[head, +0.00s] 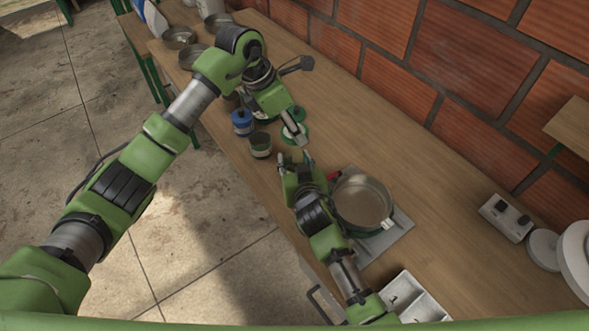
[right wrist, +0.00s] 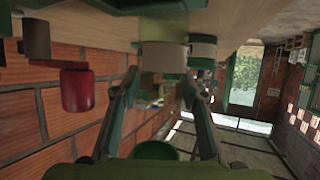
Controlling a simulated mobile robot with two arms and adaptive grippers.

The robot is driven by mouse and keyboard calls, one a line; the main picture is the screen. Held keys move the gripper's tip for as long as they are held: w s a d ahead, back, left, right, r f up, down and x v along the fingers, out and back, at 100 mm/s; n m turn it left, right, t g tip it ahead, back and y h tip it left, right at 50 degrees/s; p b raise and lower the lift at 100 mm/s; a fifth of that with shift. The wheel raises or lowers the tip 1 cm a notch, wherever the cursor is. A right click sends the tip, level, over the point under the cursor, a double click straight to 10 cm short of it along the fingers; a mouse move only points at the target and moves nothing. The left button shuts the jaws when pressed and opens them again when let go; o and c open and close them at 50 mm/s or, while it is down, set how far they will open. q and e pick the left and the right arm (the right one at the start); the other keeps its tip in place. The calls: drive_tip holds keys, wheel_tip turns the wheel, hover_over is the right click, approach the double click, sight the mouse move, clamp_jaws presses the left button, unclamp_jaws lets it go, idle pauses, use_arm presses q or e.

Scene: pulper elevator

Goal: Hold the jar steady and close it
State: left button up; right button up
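A small jar (head: 260,146) with a dark green and pale body stands near the table's front edge, left of my right gripper. A round green-and-white piece (head: 296,136) lies at the tip of my left gripper (head: 291,127); whether it is held or only beneath the fingers is unclear. My right gripper (head: 296,159) has its fingers spread and nothing between them, just in front of that piece. The right wrist view, upside down, shows two pale containers with green bands, one nearer (right wrist: 165,57) and one to its right (right wrist: 203,50), beyond the open fingers.
A blue jar (head: 242,123) stands behind the small jar. A pot (head: 362,203) sits on a plate at the right, close to my right gripper. Metal bowls (head: 180,38) stand at the far left. The brick wall (head: 460,60) bounds the table's back; mid-table there is clear.

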use_arm(q)
hover_over(292, 147)
drive_tip(key=s, duration=0.3)
drive_tip(key=shift+w+d+f, duration=0.1)
drive_tip(key=shift+f, duration=2.4)
drive_tip(key=shift+f, duration=0.85)
drive_tip(key=shift+f, duration=0.6)
drive_tip(key=m+g, duration=0.1)
drive_tip(key=m, duration=0.3)
drive_tip(key=shift+w+m+g, duration=0.1)
drive_tip(key=shift+m+g, duration=0.2)
drive_tip(key=shift+g, duration=0.1)
drive_tip(key=m+g, duration=0.1)
drive_tip(key=m, duration=0.4)
drive_tip(key=shift+w+g, duration=0.1)
drive_tip(key=shift+g, duration=0.3)
drive_tip(key=o, duration=0.7)
